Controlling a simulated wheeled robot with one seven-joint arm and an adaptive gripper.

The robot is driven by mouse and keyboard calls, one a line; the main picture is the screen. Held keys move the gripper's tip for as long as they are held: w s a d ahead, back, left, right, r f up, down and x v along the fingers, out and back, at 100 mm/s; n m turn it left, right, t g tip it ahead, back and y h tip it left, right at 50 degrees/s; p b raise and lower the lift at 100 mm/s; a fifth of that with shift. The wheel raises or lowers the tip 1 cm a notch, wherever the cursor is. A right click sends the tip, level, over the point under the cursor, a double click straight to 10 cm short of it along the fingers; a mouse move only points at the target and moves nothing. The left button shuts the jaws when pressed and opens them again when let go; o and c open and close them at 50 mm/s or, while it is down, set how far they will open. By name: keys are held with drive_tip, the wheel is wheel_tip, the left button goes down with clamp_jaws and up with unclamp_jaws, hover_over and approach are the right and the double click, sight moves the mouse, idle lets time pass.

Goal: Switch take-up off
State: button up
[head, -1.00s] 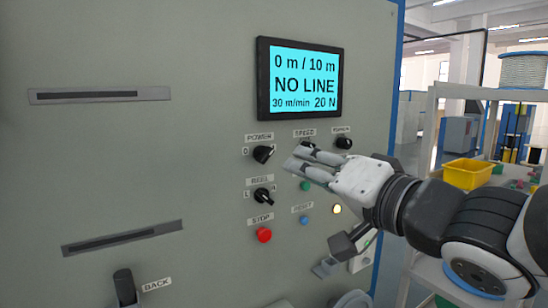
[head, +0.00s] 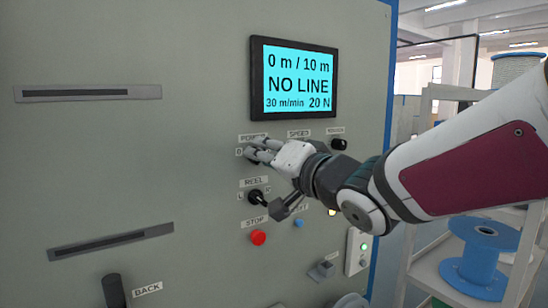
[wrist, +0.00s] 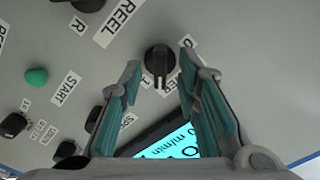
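The grey machine panel (head: 190,130) carries the black POWER knob (wrist: 158,62), partly hidden by my fingers in the head view. In the wrist view this knob sits between the two teal-padded fingers, with a gap on both sides. My gripper (head: 256,150) is open around the knob at the panel; it also shows in the wrist view (wrist: 160,66). I cannot tell whether a fingertip touches the knob. The display (head: 299,80) is lit and reads 0 m / 10 m, NO LINE, 30 m/min, 20 N.
The black REEL knob (head: 257,197) and red STOP button (head: 258,237) are just below my gripper. The tension-side knob (head: 338,144) and blue RESET button (head: 299,223) are to the right. A green START button (wrist: 36,77) shows in the wrist view. A rack with a blue spool (head: 484,245) stands right.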

clamp_jaws()
drive_tip(key=shift+n, duration=0.3)
drive_tip(key=n+b, duration=0.4)
drive_tip(key=n, duration=0.4)
drive_tip(key=n+b, duration=0.4)
drive_tip(key=n, duration=0.5)
drive_tip(key=shift+s+a+b, duration=0.15)
drive_tip(key=shift+a+b, duration=0.05)
drive_tip(key=shift+b, duration=0.15)
drive_tip(key=shift+n, duration=0.3)
unclamp_jaws()
